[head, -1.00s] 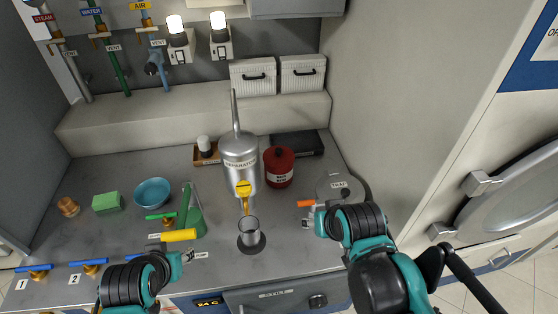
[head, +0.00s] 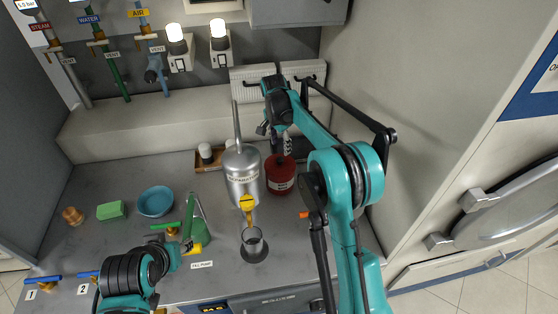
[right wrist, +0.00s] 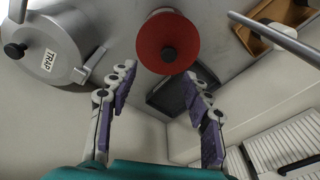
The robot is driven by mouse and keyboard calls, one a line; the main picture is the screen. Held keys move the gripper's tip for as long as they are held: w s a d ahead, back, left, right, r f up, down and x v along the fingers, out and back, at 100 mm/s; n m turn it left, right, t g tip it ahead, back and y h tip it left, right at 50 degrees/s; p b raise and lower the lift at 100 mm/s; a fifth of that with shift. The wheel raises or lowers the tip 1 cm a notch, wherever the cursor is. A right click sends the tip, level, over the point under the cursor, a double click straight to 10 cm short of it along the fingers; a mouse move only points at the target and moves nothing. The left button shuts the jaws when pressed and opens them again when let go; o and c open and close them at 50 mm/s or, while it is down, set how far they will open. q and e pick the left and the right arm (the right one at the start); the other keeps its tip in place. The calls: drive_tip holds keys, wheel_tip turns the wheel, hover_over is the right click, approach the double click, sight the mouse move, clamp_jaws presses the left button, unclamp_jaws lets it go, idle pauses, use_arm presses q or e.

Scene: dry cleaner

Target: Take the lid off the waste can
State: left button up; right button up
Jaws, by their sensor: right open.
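The red waste can (head: 280,176) stands on the counter just right of the silver separator. Its red conical lid with a dark knob on top is seen from above in the right wrist view (right wrist: 167,42), and the lid is on the can. My right gripper (head: 284,148) is above and behind the can in the head view, partly covering its top. In the right wrist view its two fingers (right wrist: 161,80) are spread apart with nothing between them; the can lies beyond their tips. My left gripper (head: 190,252) is low by the yellow and green items, its fingers not clear.
The silver separator (head: 242,178) with its tall pipe stands close left of the can. A metal cup (head: 254,243) sits in front. A blue bowl (head: 155,201) and green sponge (head: 111,210) are at left.

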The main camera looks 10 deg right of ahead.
sight(280, 159)
drive_tip(key=f, duration=0.1)
drive_tip(key=w, duration=0.1)
drive_tip(key=w+f+m, duration=0.1)
drive_tip(key=shift+a+f, duration=0.25)
drive_tip(key=shift+f, duration=0.1)
drive_tip(key=shift+w+f, duration=0.2)
drive_tip(key=shift+f, duration=0.15)
drive_tip(key=f, duration=0.2)
drive_tip(key=f+b, duration=0.1)
drive_tip(key=f, duration=0.4)
drive_tip(key=shift+d, duration=0.35)
drive_tip(key=shift+w+f+b, duration=0.1)
drive_tip(key=shift+f+b, duration=0.2)
clamp_jaws()
